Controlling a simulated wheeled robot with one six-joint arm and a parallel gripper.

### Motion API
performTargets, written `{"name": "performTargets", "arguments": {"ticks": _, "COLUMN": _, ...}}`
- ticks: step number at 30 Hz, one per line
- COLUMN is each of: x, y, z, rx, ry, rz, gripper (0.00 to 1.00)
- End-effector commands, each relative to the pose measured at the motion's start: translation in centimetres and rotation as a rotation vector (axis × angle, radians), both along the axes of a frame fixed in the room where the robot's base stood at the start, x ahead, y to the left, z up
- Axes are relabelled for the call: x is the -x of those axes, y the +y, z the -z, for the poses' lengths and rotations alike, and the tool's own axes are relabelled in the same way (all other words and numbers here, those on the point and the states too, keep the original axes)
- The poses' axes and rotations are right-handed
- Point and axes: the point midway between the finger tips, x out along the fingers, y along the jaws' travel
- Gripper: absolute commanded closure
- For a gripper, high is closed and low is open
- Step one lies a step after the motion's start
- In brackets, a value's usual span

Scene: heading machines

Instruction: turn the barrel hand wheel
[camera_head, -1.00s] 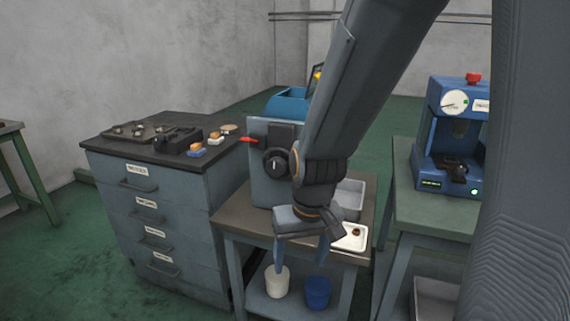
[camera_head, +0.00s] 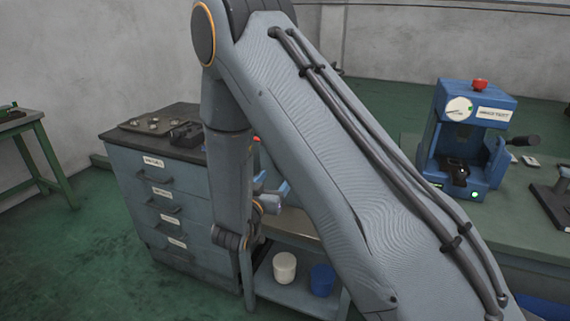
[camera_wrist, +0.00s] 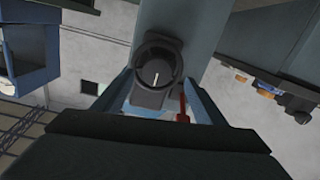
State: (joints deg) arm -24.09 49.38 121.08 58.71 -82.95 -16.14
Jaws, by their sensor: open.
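In the wrist view a black round knob (camera_wrist: 155,73) with a white pointer line, which looks like the barrel hand wheel, sits on a grey upright panel (camera_wrist: 180,25). My gripper (camera_wrist: 157,82) is open, one finger on each side of the knob in the picture. The fingers look empty; I cannot tell whether they touch the knob or how far off it is. In the head view my gripper (camera_head: 272,184) shows partly behind my arm, and my arm hides the knob. A red lever (camera_wrist: 182,104) stands near the right finger in the wrist view.
A drawer cabinet (camera_head: 160,205) with tools on top stands left. A white cup (camera_head: 285,268) and a blue cup (camera_head: 322,280) stand on the low shelf. A blue press (camera_head: 470,135) sits on a bench at the right. Green floor is free at the left.

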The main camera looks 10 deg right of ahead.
Motion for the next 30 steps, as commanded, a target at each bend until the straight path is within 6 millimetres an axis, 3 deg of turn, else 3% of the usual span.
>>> {"name": "performTargets", "arguments": {"ticks": 5, "x": -0.2, "y": -0.5, "z": -0.4, "rx": 0.031, "ry": -0.024, "rz": 0.021, "gripper": 0.35}}
{"name": "performTargets", "arguments": {"ticks": 19, "x": -5.4, "y": -4.2, "z": -0.4, "rx": 0.029, "ry": -0.023, "rz": 0.020, "gripper": 0.35}}
{"name": "performTargets", "arguments": {"ticks": 30, "x": -6.1, "y": -4.5, "z": -0.4, "rx": 0.029, "ry": -0.024, "rz": 0.017, "gripper": 0.35}}
